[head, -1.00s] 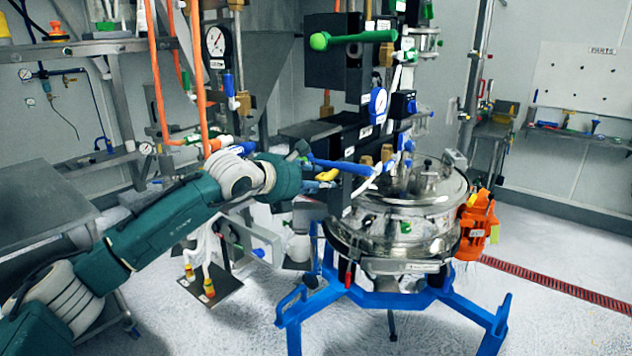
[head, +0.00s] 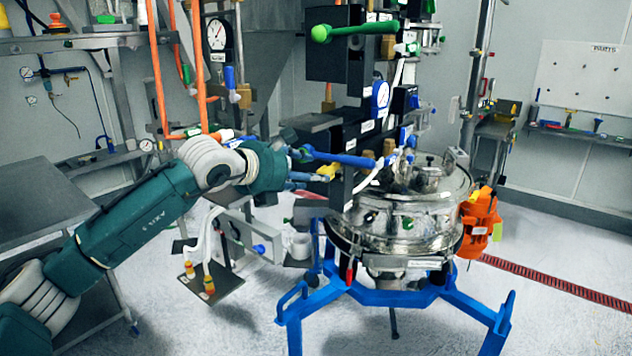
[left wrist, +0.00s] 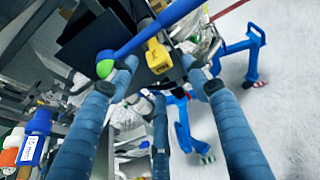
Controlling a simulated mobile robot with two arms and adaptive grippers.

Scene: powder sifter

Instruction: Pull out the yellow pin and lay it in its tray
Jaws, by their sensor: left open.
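The yellow pin (head: 328,170) shows as a small yellow head at the black column, left of the steel sifter (head: 410,215), just below a blue lever (head: 345,159). In the left wrist view the yellow pin (left wrist: 158,56) shows beyond the gap between my fingertips. My left gripper (head: 303,170) is open, left of the pin in the head view. Its fingers (left wrist: 160,68) also show in the left wrist view, apart and with nothing visibly held. I cannot tell if they touch the pin. I cannot tell which surface is the pin's tray. My right gripper is not in view.
The blue lever (left wrist: 150,32) crosses close by the left fingertip in the left wrist view. A blue stand (head: 390,298) carries the sifter. An orange unit (head: 480,222) hangs at its right. A plate with yellow-capped fittings (head: 225,287) is below my arm. Orange hoses (head: 157,80) hang behind.

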